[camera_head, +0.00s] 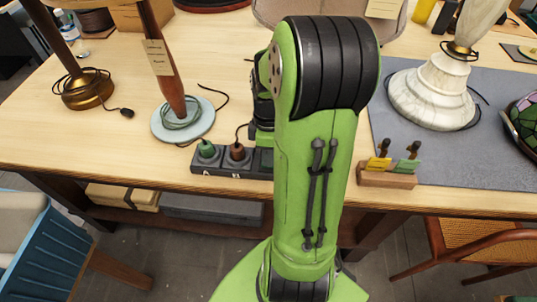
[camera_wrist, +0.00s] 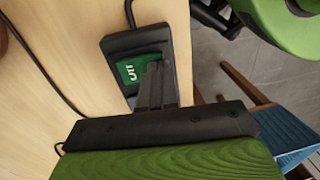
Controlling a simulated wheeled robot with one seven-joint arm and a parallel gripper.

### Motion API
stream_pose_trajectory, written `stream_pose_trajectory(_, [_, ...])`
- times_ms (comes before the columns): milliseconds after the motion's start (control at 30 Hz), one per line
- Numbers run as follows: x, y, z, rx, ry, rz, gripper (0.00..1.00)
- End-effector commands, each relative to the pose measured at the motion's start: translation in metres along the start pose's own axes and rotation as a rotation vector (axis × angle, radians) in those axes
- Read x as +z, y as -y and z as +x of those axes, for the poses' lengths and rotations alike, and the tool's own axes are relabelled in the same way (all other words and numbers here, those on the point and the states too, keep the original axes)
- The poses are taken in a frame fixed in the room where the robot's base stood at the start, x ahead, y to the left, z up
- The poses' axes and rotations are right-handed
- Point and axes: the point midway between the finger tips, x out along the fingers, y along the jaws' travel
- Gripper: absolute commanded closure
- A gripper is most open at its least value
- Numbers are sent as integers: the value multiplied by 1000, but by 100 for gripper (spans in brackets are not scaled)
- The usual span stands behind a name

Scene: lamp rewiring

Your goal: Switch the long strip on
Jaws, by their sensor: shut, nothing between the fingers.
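A dark power strip (camera_head: 205,168) lies along the front edge of the table, with a green plug (camera_head: 207,150) and a brown plug (camera_head: 237,152) in it. My arm hides its right part. In the wrist view, a black housing (camera_wrist: 113,44) holds a green panel (camera_wrist: 130,72) with white lettering that I cannot read surely. My gripper (camera_wrist: 157,70) is shut and empty, its fingertips over or beside the green panel; contact cannot be told. The switch position is unclear. In the head view my gripper is hidden behind my arm.
A lamp with a pale round base (camera_head: 197,122) and one with a brass base (camera_head: 84,92) stand at left. A marble lamp (camera_head: 437,92) stands on a grey mat (camera_head: 460,150) at right. A wooden block (camera_head: 387,177) with tagged dark pieces sits near the front edge.

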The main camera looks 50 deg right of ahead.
Motion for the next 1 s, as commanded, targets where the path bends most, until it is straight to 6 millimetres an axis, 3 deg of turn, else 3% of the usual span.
stream_pose_trajectory(200, [0, 0, 10, 68, 2, -1, 100])
stream_pose_trajectory(1000, [0, -13, -2, 60, 1, 0, 100])
